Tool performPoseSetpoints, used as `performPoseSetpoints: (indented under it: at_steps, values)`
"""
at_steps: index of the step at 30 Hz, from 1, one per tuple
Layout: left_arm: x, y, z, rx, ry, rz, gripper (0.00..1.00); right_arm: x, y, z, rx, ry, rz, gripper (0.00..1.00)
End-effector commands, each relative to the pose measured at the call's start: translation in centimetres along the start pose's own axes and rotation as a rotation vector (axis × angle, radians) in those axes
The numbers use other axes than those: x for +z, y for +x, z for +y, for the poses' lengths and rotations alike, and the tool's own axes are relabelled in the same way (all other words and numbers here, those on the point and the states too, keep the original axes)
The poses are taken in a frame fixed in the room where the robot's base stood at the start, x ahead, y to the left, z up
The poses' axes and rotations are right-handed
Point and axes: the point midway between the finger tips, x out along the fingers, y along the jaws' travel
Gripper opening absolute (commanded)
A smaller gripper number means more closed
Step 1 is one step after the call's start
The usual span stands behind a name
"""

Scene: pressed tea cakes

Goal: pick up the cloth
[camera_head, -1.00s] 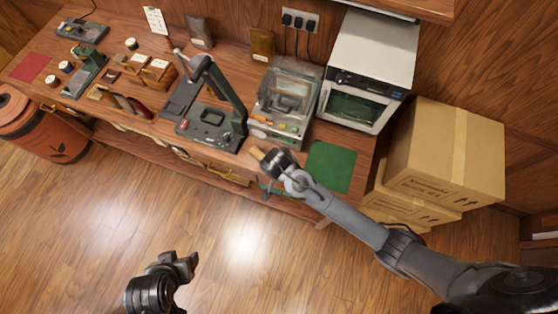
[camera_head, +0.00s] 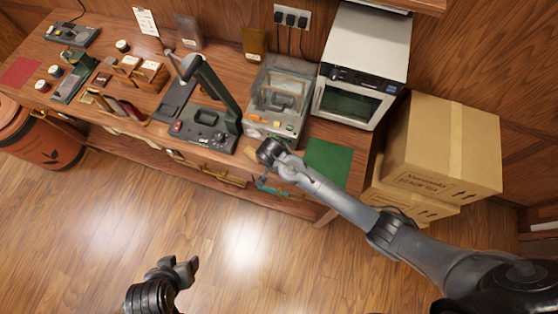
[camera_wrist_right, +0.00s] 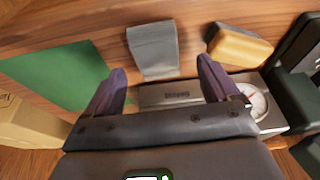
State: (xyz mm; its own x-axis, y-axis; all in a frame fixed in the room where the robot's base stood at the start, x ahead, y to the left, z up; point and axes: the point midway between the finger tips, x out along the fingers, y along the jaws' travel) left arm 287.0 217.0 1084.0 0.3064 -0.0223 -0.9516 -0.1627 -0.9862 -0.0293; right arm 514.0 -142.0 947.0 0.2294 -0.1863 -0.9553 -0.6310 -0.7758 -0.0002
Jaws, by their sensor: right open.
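A grey, flat, folded piece that looks like the cloth (camera_wrist_right: 153,50) lies at the table's front edge in the right wrist view. In the head view the right gripper (camera_head: 268,152) is over the table's front edge, left of the green mat (camera_head: 328,162), and hides the cloth. My left gripper (camera_head: 182,272) is over the floor, away from the table; its opening is unclear.
Cardboard boxes (camera_head: 440,145) stand at the right.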

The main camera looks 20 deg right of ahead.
Motion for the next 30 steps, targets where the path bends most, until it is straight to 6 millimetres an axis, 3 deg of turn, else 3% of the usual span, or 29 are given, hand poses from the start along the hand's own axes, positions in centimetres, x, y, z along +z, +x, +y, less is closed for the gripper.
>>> performPoseSetpoints:
  at_steps: [7,16,28,30]
  values:
    - [0.0,-0.1,-0.2,-0.007,0.008,-0.001,0.64,0.1,2.7,0.3,0.002,-0.001,0.001,0.88]
    - [0.0,-0.1,-0.3,-0.008,0.010,-0.002,0.64,0.1,3.1,0.2,0.000,-0.001,0.001,0.88]
    - [-0.1,-0.1,0.0,0.000,0.000,0.000,0.64,0.1,3.1,0.3,0.001,0.000,0.001,0.29]
    - [-0.1,-0.1,0.0,0.001,-0.002,0.000,0.64,0.1,3.1,0.3,0.000,0.000,0.001,0.29]
